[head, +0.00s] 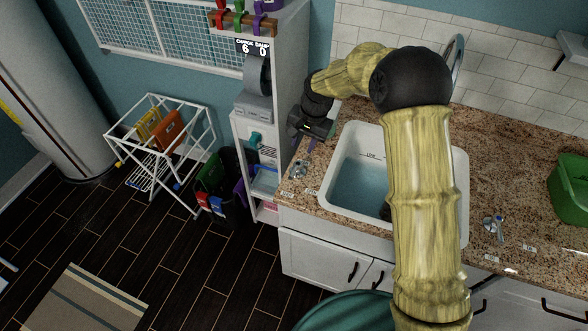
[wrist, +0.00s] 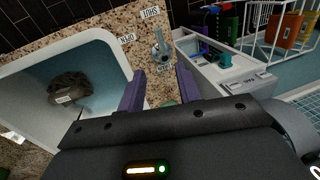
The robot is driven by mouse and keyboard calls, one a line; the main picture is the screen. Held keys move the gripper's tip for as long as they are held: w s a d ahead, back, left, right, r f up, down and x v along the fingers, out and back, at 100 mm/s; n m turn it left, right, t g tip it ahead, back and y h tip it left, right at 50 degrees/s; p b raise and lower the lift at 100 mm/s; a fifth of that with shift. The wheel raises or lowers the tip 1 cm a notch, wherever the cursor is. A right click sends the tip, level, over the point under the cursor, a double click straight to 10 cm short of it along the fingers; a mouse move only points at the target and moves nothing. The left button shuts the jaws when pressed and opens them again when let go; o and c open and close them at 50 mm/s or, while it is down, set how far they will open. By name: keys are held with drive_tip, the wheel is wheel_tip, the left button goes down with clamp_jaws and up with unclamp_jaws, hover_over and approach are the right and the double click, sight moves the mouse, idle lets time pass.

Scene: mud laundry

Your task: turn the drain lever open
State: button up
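A small metal lever fitting (head: 298,170) with white labels around it stands on the counter left of the sink. A second lever fitting (head: 493,226) stands right of the sink; I cannot tell by label which is the drain lever. My gripper (head: 312,128) is over the counter's left end, behind the left lever. In the wrist view its two purple fingers (wrist: 160,84) are apart with nothing gripped.
The white sink (head: 334,194) holds bluish water and a dark lump (wrist: 72,88). A grey dispenser (head: 256,92) and shelf unit stand left of the counter. A green basin (head: 570,190) sits far right. My arm hides part of the sink.

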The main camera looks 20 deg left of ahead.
sight(293, 172)
drive_tip(key=a+f+p, duration=0.1)
drive_tip(key=f, duration=0.4)
drive_tip(key=a+f+p, duration=0.1)
drive_tip(key=f+p, duration=0.1)
drive_tip(key=f, duration=0.3)
drive_tip(key=a+f+p, duration=0.1)
drive_tip(key=f+p, duration=0.1)
drive_tip(key=f, duration=0.2)
drive_tip(key=shift+w+f, duration=0.2)
drive_tip(key=shift+f, duration=0.2)
clamp_jaws()
